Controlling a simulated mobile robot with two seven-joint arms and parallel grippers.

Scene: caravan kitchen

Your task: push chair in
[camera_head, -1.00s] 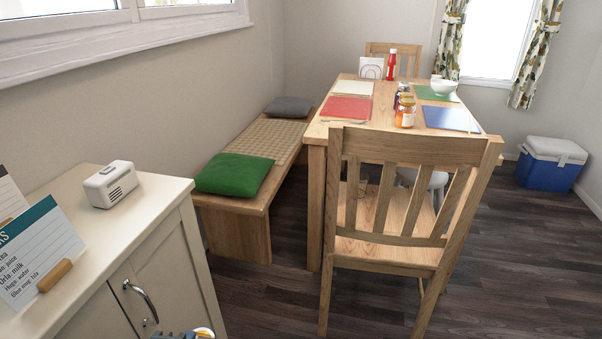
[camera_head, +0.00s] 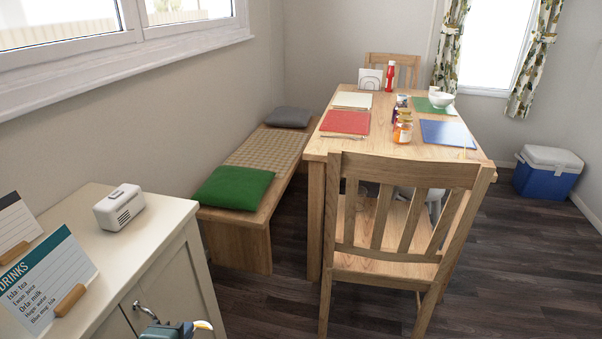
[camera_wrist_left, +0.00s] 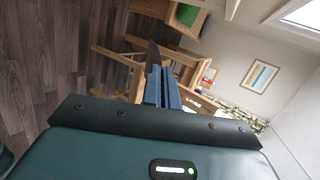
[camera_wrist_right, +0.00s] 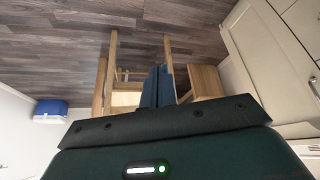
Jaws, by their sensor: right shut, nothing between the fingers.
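The wooden chair (camera_head: 390,265) stands upright at the near end of the table (camera_head: 400,148), with its slatted back towards me. The front of its seat reaches the table's near end; the back overlaps the table edge in view. The chair also shows in the left wrist view (camera_wrist_left: 118,58) and upside down in the right wrist view (camera_wrist_right: 126,98). My left gripper (camera_head: 178,328) is low by the cabinet, short of the chair.
A wooden bench (camera_head: 240,222) with a green cushion (camera_head: 233,188) runs along the left wall. A cream cabinet (camera_head: 165,270) stands front left, close to my left gripper. A blue cooler (camera_head: 547,173) sits at the right wall. The floor right of the chair is clear.

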